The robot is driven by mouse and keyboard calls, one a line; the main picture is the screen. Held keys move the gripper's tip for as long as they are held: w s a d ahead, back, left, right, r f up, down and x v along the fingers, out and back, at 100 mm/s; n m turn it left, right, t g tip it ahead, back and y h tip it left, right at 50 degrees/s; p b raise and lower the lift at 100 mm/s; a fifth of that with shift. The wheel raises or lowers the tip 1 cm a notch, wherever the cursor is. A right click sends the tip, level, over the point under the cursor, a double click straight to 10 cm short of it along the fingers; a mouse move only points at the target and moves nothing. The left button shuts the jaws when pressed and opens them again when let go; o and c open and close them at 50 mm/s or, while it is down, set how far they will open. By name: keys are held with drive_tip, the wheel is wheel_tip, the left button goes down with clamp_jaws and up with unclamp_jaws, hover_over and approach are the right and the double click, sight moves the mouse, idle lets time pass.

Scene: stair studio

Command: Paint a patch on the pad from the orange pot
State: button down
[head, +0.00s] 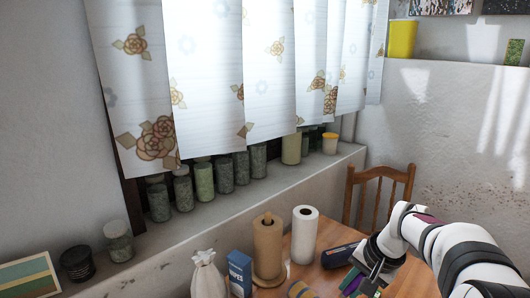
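My white and black arm reaches in from the right, with my gripper (368,279) low over the wooden table (409,281) near the bottom edge of the head view. The fingers are dark and small, and I cannot tell whether they are open or shut or hold anything. Green and purple patches show right beside the fingers; I cannot tell what they belong to. I cannot make out an orange paint pot, a brush or the pad on the visible part of the table. The table's nearer part is cut off by the frame.
A blue box (238,273) and white sack (207,278) stand left. A wooden chair (379,182) is behind. Jars line the windowsill (280,188).

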drive_tip(key=s+a+r+n+g+y, duration=0.2)
drive_tip(key=s+a+r+n, duration=0.4)
drive_tip(key=s+a+n, duration=0.25)
drive_tip(key=s+d+f+t, duration=0.15)
drive_tip(key=s+d, duration=0.25)
drive_tip(key=d, duration=0.5)
drive_tip(key=s+d+f, duration=0.2)
drive_tip(key=s+d, duration=0.1)
drive_tip(key=d, duration=0.5)
drive_tip(key=s+d+f+m+t, duration=0.2)
drive_tip(key=s+d+f, duration=0.2)
drive_tip(key=s+d, duration=0.75)
drive_tip(key=shift+n+y, duration=0.3)
drive_tip(key=shift+n, duration=0.05)
drive_tip(key=shift+s+a+f, duration=0.2)
drive_tip(key=shift+a+f, duration=0.05)
drive_tip(key=shift+f, duration=0.5)
drive_tip(key=shift+s+a+f, duration=0.2)
drive_tip(key=shift+a+f, duration=0.1)
drive_tip(key=shift+f, duration=0.5)
drive_tip(key=shift+s+a+f, duration=0.2)
drive_tip(key=shift+a+f, duration=0.05)
drive_tip(key=shift+f, duration=0.5)
